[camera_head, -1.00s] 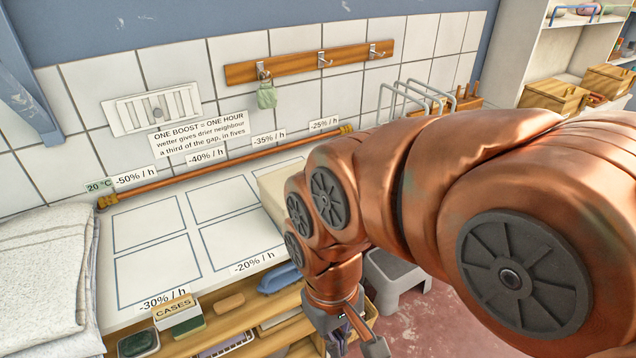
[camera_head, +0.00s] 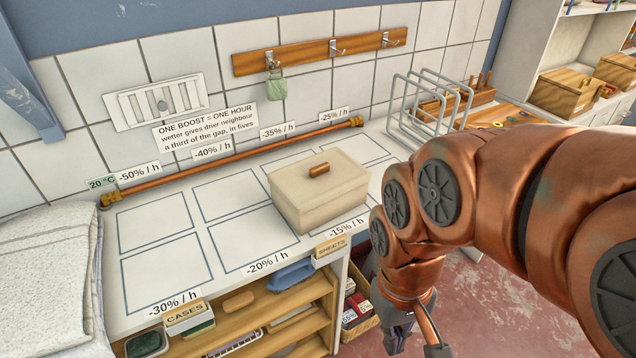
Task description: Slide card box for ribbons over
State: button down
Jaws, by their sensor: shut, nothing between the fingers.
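A cream lidded box (camera_head: 318,195) with a brown knob stands upright on the white counter, over the marked cells near the -15% label. I see no writing on it, so I cannot tell whether it is the card box for ribbons. My gripper (camera_head: 402,332) is low in front of the counter, to the right of the shelf end and apart from the cream box. It is shut and empty; my copper arm partly hides it.
A wire rack (camera_head: 428,108) stands on the counter's right. White towels (camera_head: 45,265) are stacked at left. Wooden boxes (camera_head: 566,92) sit on the right shelf. A basket (camera_head: 358,312) is by the shelf end. The left marked cells (camera_head: 155,217) are clear.

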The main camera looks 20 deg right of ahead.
aim_at(305, 223)
jog(key=z, duration=0.05)
jog(key=k, duration=0.5)
jog(key=u, duration=2.1)
jog(key=i, duration=1.35)
jog(key=z, duration=2.1)
